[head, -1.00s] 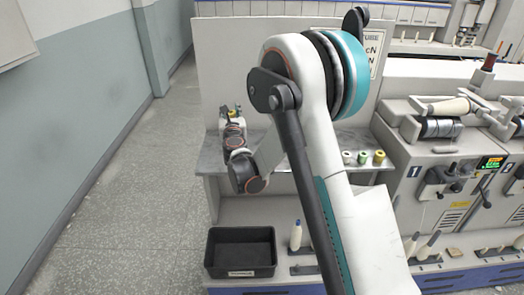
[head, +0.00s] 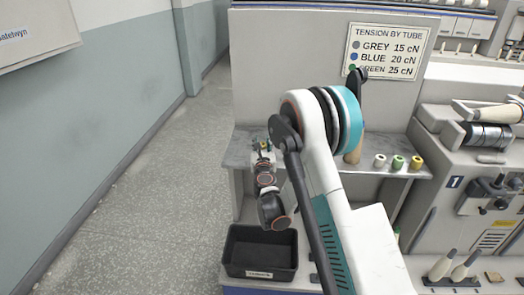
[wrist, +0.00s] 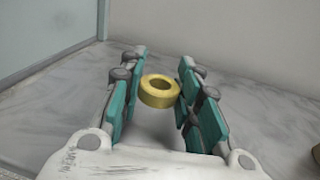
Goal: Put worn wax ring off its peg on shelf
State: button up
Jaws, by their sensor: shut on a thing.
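A yellow ring (wrist: 160,91) sits between the teal fingers of my gripper (wrist: 160,88) in the wrist view, its hole facing up. My gripper is shut on it. In the head view my gripper (head: 263,147) is small, over the left end of the grey marbled shelf (head: 240,156), with a speck of yellow at its tip. The shelf top also fills the wrist view (wrist: 60,105) around and below the ring. I cannot tell whether the ring touches the shelf. No peg is clearly visible by the ring.
White (head: 380,160), green (head: 398,162) and yellow (head: 416,163) small spools stand on the shelf's right part. A tan cone (head: 354,152) is partly behind my arm. A black bin (head: 262,253) sits below. The shelf's left end looks clear around the gripper.

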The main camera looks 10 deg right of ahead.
jog(key=shift+f, duration=0.8)
jog(key=shift+r, duration=0.1)
jog(key=shift+s+f, duration=0.1)
jog(key=shift+f, duration=0.25)
